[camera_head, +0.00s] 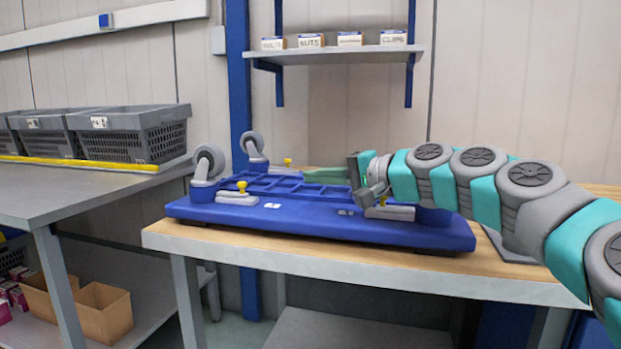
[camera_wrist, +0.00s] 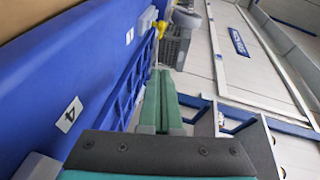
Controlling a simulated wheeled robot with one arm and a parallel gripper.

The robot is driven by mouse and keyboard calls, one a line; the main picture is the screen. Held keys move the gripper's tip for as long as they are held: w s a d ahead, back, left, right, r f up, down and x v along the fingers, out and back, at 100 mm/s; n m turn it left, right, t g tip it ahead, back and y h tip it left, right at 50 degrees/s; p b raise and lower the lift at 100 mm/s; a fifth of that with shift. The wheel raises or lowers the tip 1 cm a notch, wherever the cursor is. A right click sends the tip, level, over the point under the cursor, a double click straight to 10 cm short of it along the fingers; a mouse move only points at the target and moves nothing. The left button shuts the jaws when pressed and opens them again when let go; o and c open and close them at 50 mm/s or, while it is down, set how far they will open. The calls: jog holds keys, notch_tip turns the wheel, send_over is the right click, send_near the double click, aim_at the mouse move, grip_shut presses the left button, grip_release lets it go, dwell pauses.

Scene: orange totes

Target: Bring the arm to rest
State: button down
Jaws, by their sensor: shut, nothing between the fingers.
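My arm (camera_head: 480,185), teal and grey, reaches in from the right over the workbench. My gripper (camera_head: 312,175) is at its end, pointing left above the blue dolly (camera_head: 330,220). In the wrist view my gripper (camera_wrist: 162,75) has its two green fingers side by side and shut, with nothing held. The dolly lies wheels-up on the wooden bench top (camera_head: 400,262), and its blue frame also shows in the wrist view (camera_wrist: 80,60). I cannot tell whether the fingers touch the dolly. The arm hides its right end.
Two casters (camera_head: 206,165) stand up from the dolly's left end. A grey bench (camera_head: 70,190) with grey crates (camera_head: 135,140) is at the left. A wall shelf (camera_head: 345,55) with several small boxes hangs behind. Cardboard boxes (camera_head: 102,312) sit low at the left.

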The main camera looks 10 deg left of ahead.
jog(key=s+f+n, duration=0.1)
jog(key=s, duration=0.1)
jog(key=s+f+n+g+h, duration=0.1)
jog(key=s, duration=0.2)
jog(key=s+f+g+h, duration=0.1)
jog(key=s+f, duration=0.1)
jog(key=s, duration=0.1)
jog(key=shift+s+a+n, duration=0.15)
jog(key=shift+a+n, duration=0.05)
jog(key=shift+n, duration=0.2)
jog(key=s+d+f+n+g+h, duration=0.1)
jog(key=s+d+f+h, duration=0.1)
jog(key=s+f, duration=0.35)
jog(key=s+d+f+n+g+h, duration=0.1)
jog(key=s+d+f+h, duration=0.2)
jog(key=s+f, duration=0.3)
jog(key=s+d+f+m+g+h, duration=0.1)
jog(key=s+d+f+g+h, duration=0.3)
jog(key=s+d+f, duration=1.7)
jog(key=d+h, duration=0.1)
jog(key=h, duration=0.3)
jog(key=shift+f+m, duration=0.35)
jog(key=shift+m, duration=0.05)
